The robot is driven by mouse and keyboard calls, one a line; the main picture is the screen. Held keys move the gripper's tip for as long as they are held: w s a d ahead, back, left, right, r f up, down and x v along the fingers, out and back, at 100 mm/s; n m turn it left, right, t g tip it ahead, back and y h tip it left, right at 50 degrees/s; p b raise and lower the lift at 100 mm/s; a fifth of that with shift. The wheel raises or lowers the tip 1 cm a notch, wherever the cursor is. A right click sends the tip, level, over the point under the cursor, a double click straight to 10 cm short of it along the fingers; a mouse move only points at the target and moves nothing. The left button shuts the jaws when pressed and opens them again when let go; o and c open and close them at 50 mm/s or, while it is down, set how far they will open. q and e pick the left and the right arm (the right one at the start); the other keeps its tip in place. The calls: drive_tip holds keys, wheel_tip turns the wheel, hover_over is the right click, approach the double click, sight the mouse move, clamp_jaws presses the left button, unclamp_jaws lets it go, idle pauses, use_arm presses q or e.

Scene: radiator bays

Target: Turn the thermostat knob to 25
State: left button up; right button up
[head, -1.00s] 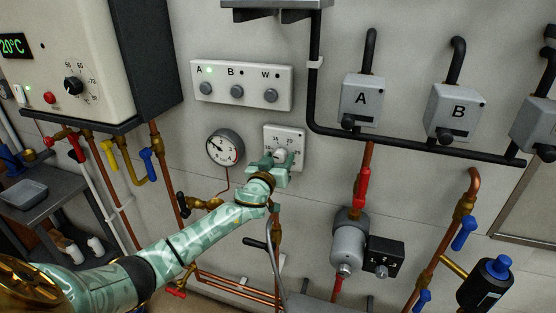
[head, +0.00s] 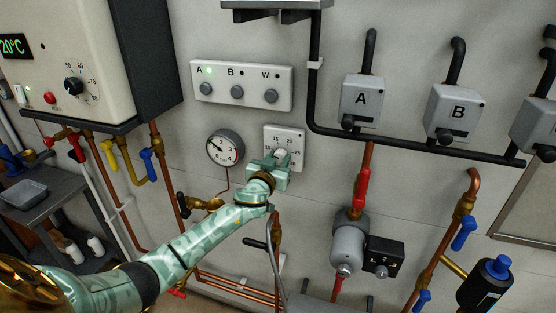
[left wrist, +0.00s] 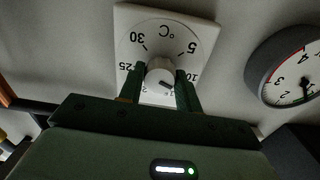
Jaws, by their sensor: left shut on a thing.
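The thermostat is a white square plate (head: 297,134) on the wall with a number scale and a pale round knob in its middle. In the left wrist view the plate (left wrist: 128,22) shows 5, 10, 25, 30 and °C; the lower part of the scale is hidden behind my gripper. My left gripper (left wrist: 160,82) is shut on the white knob (left wrist: 158,70), one dark finger on each side. A dark mark on the knob points to the lower right there, below the 10. In the head view my left gripper (head: 277,160) covers the plate's lower left part. My right gripper is not in view.
A round pressure gauge (head: 225,147) is close left of the thermostat. A switch panel (head: 241,86) with three buttons is above. A boiler (head: 70,60) with a 20°C display hangs at the left. Pipes and a grey pump (head: 348,245) are below and right.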

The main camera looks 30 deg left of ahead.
use_arm(q)
drive_tip(key=m, duration=0.3)
drive_tip(key=shift+m, duration=0.3)
drive_tip(key=m+p, duration=0.1)
drive_tip(key=m, duration=0.3)
drive_tip(key=shift+m, duration=0.3)
drive_tip(key=m+p, duration=0.1)
drive_tip(key=m, duration=0.7)
drive_tip(key=shift+p, duration=0.3)
drive_tip(key=m, duration=0.3)
drive_tip(key=shift+p, duration=0.3)
drive_tip(key=m, duration=0.4)
drive_tip(key=shift+p, duration=0.35)
drive_tip(key=m+p, duration=0.1)
drive_tip(key=m, duration=0.4)
drive_tip(key=shift+d+m, duration=0.1)
drive_tip(key=shift+m, duration=0.3)
drive_tip(key=shift+f+m, duration=0.1)
drive_tip(key=shift+m, duration=0.2)
drive_tip(key=o, duration=1)
